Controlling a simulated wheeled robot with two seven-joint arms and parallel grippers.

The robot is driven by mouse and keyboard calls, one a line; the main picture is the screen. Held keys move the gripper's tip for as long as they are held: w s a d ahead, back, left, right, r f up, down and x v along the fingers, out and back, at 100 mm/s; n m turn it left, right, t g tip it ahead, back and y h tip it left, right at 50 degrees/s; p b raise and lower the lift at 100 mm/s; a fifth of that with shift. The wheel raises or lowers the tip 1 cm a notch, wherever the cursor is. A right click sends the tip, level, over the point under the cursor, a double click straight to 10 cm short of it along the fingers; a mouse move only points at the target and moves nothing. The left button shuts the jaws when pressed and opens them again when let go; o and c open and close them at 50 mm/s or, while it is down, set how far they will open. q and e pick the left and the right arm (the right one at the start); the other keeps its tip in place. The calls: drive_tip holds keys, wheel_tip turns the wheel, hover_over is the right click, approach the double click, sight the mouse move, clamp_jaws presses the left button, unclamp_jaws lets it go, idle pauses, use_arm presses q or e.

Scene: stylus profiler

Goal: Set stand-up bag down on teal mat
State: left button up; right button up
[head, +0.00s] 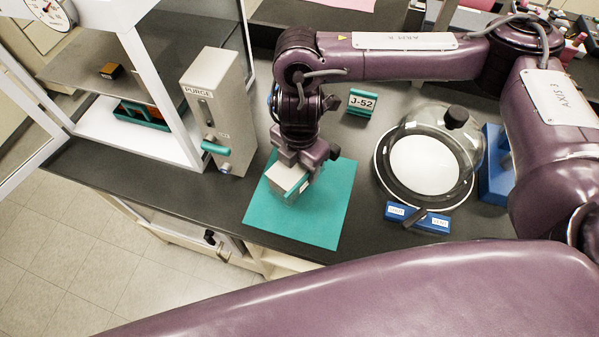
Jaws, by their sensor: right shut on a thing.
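The teal mat (322,220) lies flat on the dark bench, near its front edge. My right gripper (297,183) points down over the upper left part of the mat. It is shut on the stand-up bag (286,177), which shows as a small pale grey shape at the fingers, with a label on one side. The gripper hides much of the bag. The bag is over the mat, but I cannot tell whether its base touches it. My left gripper is not in view.
A grey PURGE box (222,110) with a teal handle stands left of the mat. A glass dome (436,150) on a round base and a blue labelled block (417,218) are to the right. A J-52 sign (361,102) stands behind. The mat's front part is clear.

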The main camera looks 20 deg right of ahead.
sight(300, 175)
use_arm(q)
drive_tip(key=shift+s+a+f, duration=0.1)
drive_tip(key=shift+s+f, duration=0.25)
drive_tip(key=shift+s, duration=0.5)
use_arm(e)
drive_tip(key=shift+f, duration=2.1)
drive_tip(key=shift+f+b, duration=0.15)
drive_tip(key=shift+b, duration=0.2)
drive_tip(key=o, duration=1.4)
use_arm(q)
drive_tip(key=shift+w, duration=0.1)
use_arm(e)
drive_tip(key=shift+r, duration=0.35)
wheel_tip(300, 175, up, 12)
drive_tip(key=shift+f, duration=0.15)
